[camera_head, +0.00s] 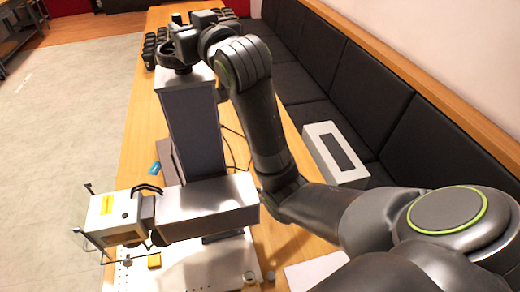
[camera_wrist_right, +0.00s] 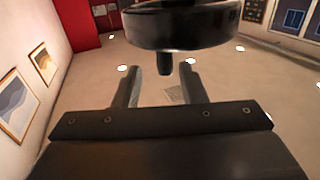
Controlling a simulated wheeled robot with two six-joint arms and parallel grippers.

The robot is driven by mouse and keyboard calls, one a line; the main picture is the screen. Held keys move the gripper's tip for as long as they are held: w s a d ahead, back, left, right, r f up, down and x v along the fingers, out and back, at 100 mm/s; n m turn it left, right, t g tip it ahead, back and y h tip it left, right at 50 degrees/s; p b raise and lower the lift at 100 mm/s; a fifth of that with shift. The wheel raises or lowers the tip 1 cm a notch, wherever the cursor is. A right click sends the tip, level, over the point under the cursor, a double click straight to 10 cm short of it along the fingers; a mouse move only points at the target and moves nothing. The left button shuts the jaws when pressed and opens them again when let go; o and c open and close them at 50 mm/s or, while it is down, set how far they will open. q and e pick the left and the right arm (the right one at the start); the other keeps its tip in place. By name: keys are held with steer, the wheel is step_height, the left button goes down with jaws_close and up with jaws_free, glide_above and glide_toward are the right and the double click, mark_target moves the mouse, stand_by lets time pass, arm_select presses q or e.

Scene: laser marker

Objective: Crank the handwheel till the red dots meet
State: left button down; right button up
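The laser marker has a grey column (camera_head: 190,120) with a black handwheel at its top, partly hidden by my right gripper (camera_head: 180,42). The handwheel (camera_wrist_right: 182,27) fills the top of the right wrist view as a dark disc. A short dark peg (camera_wrist_right: 164,66) sticks out of its rim. My right gripper (camera_wrist_right: 163,82) is open, its two fingers apart on either side of the peg, with gaps visible. The laser head (camera_head: 112,215) hangs over the white work plate (camera_head: 190,270). I cannot make out any red dots. My left gripper is not in view.
The wooden table (camera_head: 140,130) runs away from me, with several black items (camera_head: 150,50) at its far end. A small yellow block (camera_head: 154,260) lies under the laser head. A white box (camera_head: 335,153) stands by the black bench (camera_head: 375,100). Open floor lies left.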

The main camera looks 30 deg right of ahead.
steer(key=shift+s+a+m+g+h, duration=0.1)
steer(key=shift+a+m+h, duration=0.05)
steer(key=shift+m+h, duration=0.65)
steer(key=shift+s+a+m+g+h, duration=0.15)
steer(key=shift+m+h, duration=0.3)
steer(key=shift+h, duration=0.7)
steer(key=shift+s+a+m+g+h, duration=0.1)
steer(key=shift+a+m+h, duration=0.05)
steer(key=shift+m+h, duration=0.65)
steer(key=shift+h, duration=0.45)
